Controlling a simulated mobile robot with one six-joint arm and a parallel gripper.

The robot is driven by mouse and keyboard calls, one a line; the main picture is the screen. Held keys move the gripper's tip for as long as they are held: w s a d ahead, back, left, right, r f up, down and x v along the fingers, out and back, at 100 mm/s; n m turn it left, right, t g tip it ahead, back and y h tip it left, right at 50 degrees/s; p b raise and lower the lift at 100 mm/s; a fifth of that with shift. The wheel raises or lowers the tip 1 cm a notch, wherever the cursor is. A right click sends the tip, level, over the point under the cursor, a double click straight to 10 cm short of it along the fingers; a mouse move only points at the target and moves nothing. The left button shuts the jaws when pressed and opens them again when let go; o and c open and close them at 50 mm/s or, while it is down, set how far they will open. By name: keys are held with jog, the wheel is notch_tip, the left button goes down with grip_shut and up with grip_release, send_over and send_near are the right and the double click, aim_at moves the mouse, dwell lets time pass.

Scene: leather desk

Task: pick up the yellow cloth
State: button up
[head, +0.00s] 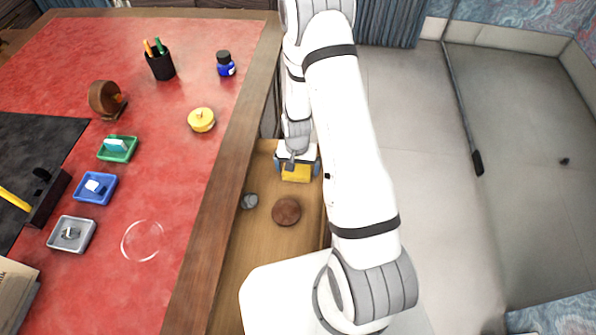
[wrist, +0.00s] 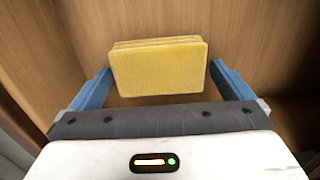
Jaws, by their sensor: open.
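The yellow cloth (head: 296,173) is a folded, thick block in the far end of the open wooden drawer beside the desk. In the wrist view the cloth (wrist: 158,67) sits between the two blue fingers of my gripper (wrist: 160,85). My gripper (head: 297,166) reaches down into the drawer over the cloth in the head view. The fingers are spread wide, with a gap on each side of the cloth. My arm partly hides the cloth and the far end of the drawer.
The drawer (head: 255,245) has wooden walls close around my gripper. It also holds a brown round object (head: 286,211) and a small grey object (head: 249,201). The red desk top (head: 180,175) to the left carries a yellow round item (head: 201,120), an ink bottle (head: 225,66) and small trays.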

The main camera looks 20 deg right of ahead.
aim_at(297, 168)
jog(key=shift+c, duration=0.2)
jog(key=c, duration=0.9)
jog(key=shift+o, duration=0.2)
jog(key=shift+r, duration=0.1)
notch_tip(297, 168, up, 10)
